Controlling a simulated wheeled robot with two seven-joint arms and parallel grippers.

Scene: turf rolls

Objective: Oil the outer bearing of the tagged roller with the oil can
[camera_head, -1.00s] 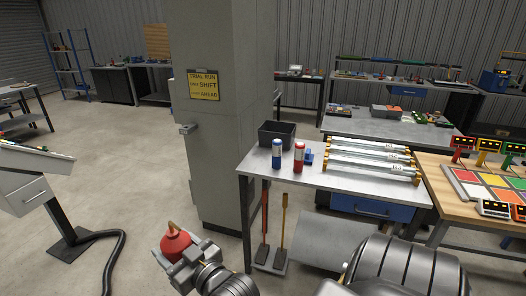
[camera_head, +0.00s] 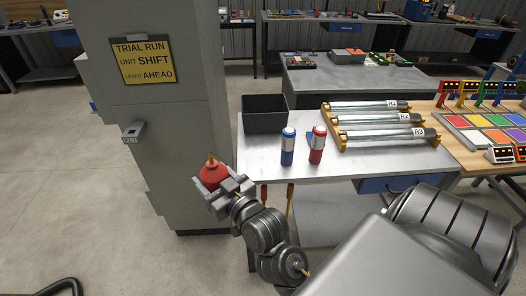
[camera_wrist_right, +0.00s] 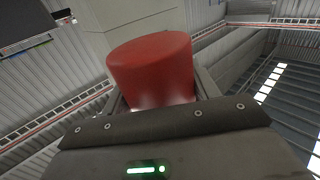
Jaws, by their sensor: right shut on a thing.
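My right gripper (camera_head: 230,190) is shut on a red oil can (camera_head: 212,176) with a brass-coloured spout pointing up. The can is held in the air in front of the grey column, left of the metal table's near corner. In the right wrist view the red can body (camera_wrist_right: 152,68) sits between the fingers. Three pale rollers lie side by side in orange-yellow bearings at the back right of the table. The far roller (camera_head: 360,107), middle roller (camera_head: 365,120) and near roller (camera_head: 375,134) carry small white labels at their right. My left gripper is out of view.
A blue canister (camera_head: 287,150) and a red canister (camera_head: 317,148) stand upright on the metal table (camera_head: 262,152), left of the rollers. A dark bin (camera_head: 265,113) stands behind them. A yellow sign (camera_head: 144,61) reads "TRIAL RUN UNIT SHIFT LEVER AHEAD". A coloured panel (camera_head: 488,128) lies right.

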